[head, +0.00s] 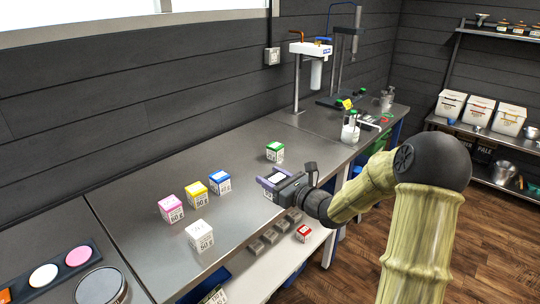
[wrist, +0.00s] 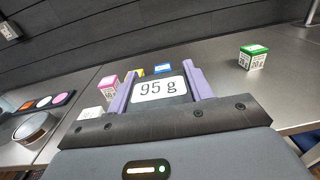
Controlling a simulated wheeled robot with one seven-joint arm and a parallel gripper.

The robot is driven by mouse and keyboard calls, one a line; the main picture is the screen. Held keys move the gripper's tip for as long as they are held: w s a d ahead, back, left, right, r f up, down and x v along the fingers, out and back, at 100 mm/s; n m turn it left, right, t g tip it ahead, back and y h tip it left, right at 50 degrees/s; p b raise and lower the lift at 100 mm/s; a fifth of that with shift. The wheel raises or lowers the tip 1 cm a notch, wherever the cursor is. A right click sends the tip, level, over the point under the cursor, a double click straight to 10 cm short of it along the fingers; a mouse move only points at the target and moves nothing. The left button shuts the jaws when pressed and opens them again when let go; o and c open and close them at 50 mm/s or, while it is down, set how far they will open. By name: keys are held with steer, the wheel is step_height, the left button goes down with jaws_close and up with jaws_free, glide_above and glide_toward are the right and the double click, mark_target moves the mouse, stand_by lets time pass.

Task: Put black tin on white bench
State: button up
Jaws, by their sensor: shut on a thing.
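My gripper (head: 273,182) is shut on a dark tin with a white "95 g" label, which I take to be the black tin (wrist: 158,90). In the wrist view the tin sits between the two purple fingers (wrist: 160,92). In the head view the gripper and tin are by the front edge of the steel bench (head: 130,185); my gripper partly hides the tin, and I cannot tell whether it touches the steel. A lower white surface, apparently the white bench (head: 262,272), lies below that edge. It bears several grey blocks (head: 270,236) and a red-topped tin (head: 303,233).
Pink (head: 171,208), yellow (head: 196,194), blue (head: 220,182), white (head: 200,235) and green (head: 275,151) tins stand on the steel bench. A glass jar (head: 350,128) and stand are farther back. Free room on the white surface is toward its near left part.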

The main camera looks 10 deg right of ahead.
steer(key=s+f+m+t+h, duration=0.1)
steer(key=s+f+h, duration=0.1)
steer(key=f, duration=0.9)
steer(key=s+f+m+t+h, duration=0.1)
steer(key=s+f, duration=0.4)
steer(key=f, duration=0.5)
steer(key=shift+s+d+f+m+h, duration=0.15)
steer(key=shift+d+f+m+h, duration=0.25)
steer(key=shift+m+h, duration=0.4)
steer(key=shift+w+d, duration=0.25)
